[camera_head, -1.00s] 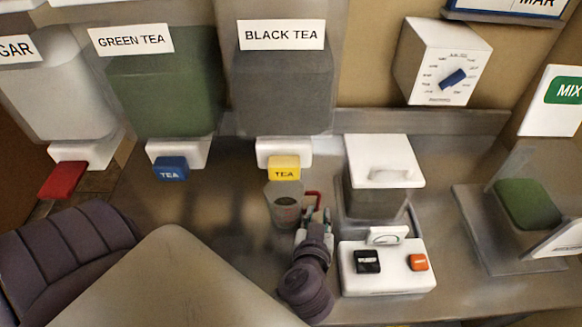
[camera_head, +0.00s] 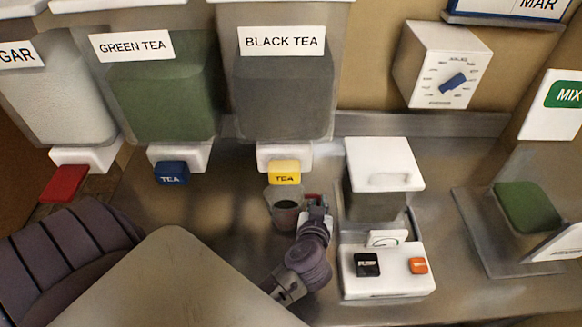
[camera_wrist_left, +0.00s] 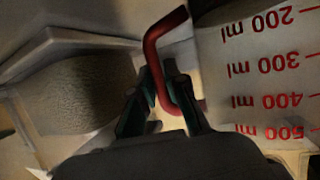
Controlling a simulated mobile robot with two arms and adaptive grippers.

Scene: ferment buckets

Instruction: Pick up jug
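The jug (camera_head: 286,213) is a small clear cup with a red handle and dark contents. It is below the yellow tea tap in the head view. My left gripper (camera_head: 314,203) is at its right side, over the handle. The left wrist view shows the jug's clear wall with red millilitre marks (camera_wrist_left: 262,65) at the right. There the left gripper (camera_wrist_left: 160,72) has its fingers close on both sides of the red handle and appears shut on it. Whether the jug touches the counter is hard to tell. My right gripper is not in view.
The black tea dispenser (camera_head: 285,95) with its yellow tap (camera_head: 285,172) is right above the jug. A white-lidded container (camera_head: 383,165) and a white button box (camera_head: 387,270) are close at the right. A sealing machine with a green pad (camera_head: 530,205) is farther right.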

